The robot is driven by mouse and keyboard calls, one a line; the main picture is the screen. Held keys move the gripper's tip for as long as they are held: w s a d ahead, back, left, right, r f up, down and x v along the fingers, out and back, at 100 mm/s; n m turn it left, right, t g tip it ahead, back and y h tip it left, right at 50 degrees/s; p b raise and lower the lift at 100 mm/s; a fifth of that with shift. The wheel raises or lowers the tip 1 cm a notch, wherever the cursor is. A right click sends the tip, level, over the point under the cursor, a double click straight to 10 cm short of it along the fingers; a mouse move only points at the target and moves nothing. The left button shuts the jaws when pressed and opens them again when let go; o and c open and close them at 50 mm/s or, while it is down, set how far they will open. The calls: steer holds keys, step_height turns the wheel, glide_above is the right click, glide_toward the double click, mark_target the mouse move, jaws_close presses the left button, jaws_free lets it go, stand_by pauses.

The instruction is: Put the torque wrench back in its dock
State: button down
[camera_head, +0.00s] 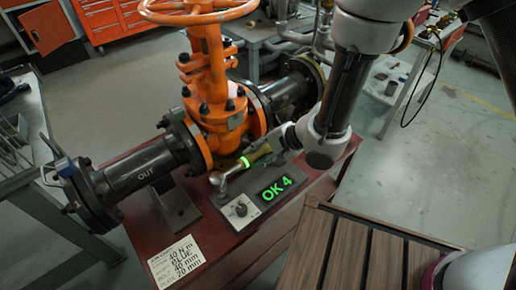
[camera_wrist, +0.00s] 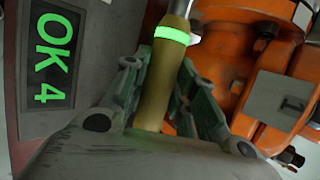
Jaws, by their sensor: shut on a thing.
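The torque wrench (camera_head: 247,161) has a tan handle with a glowing green ring and a metal head at its left end. It lies over the grey dock plate (camera_head: 229,212), which bears a knob and a display (camera_head: 274,188) reading "OK 4" in green. I cannot tell whether the wrench touches the plate. My gripper (camera_head: 272,150) is shut on the handle. In the wrist view, the gripper fingers (camera_wrist: 160,88) stand on both sides of the tan handle (camera_wrist: 158,85), with the ring beyond them. The wrench head is out of the wrist view.
The orange gate valve (camera_head: 212,95) with its handwheel and black pipe stands close behind the wrench on a red bench. A label card (camera_head: 177,264) lies at the bench's front left. A slatted wooden surface (camera_head: 370,262) is at the lower right.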

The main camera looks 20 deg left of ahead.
steer(key=shift+f, duration=2.1)
steer(key=c, duration=1.2)
jaws_free()
steer(key=shift+c, duration=0.2)
steer(key=shift+o, duration=0.8)
steer(key=shift+f, duration=0.1)
steer(key=v, duration=0.7)
steer(key=shift+d, duration=0.15)
